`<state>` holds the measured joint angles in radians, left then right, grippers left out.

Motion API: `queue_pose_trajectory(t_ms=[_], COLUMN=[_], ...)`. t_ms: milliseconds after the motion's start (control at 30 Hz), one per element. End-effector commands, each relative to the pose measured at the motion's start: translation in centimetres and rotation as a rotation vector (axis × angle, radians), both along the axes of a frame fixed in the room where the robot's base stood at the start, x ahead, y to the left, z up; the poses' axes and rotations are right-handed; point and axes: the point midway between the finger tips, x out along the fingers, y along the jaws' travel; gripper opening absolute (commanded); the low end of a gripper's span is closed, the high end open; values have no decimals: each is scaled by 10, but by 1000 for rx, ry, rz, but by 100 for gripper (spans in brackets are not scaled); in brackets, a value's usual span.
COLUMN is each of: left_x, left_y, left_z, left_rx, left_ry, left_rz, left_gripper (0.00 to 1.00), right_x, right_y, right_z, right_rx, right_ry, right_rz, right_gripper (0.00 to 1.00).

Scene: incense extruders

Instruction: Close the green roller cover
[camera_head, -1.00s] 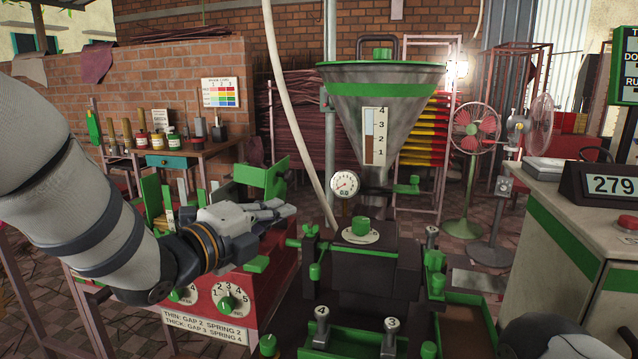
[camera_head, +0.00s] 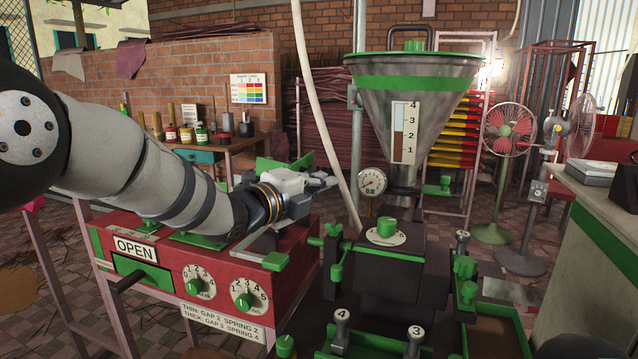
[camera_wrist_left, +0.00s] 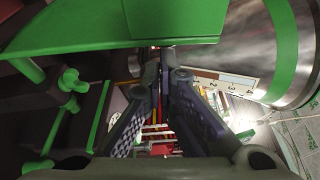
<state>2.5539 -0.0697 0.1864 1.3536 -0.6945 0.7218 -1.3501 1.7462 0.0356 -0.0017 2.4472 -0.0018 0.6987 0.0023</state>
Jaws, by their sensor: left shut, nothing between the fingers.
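The red roller machine (camera_head: 210,318) stands at the lower left in the head view, with an "OPEN" label (camera_head: 135,248) and numbered dials on its front. A green plate, apparently the roller cover (camera_head: 285,164), shows in part just behind my left gripper (camera_head: 329,181). My forearm and wrist hide much of the machine's top, so I cannot tell how far the cover is tilted. My left gripper is shut and empty above the machine's right end. In the left wrist view a green panel (camera_wrist_left: 175,20) spans the top, close above the shut fingers (camera_wrist_left: 166,65). My right gripper is not in view.
A large hopper (camera_head: 418,75) with a green band stands over the dark extruder (camera_head: 400,265), right of the red machine. A pressure gauge (camera_head: 372,182) and a pale hose (camera_head: 318,110) are close to my left gripper. A bench with bottles (camera_head: 222,145) stands behind.

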Motion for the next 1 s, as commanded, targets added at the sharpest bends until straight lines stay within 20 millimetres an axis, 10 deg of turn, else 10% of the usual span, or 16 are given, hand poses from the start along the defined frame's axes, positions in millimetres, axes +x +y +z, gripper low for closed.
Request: queue_pose_trajectory(t_ms=[1000], left_x=[4], left_y=[14], left_z=[7], left_rx=[-113], left_ry=[38], left_rz=[1], left_gripper=[0], right_x=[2], right_y=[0], right_z=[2], right_rx=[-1], right_ry=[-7], right_rz=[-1], right_gripper=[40])
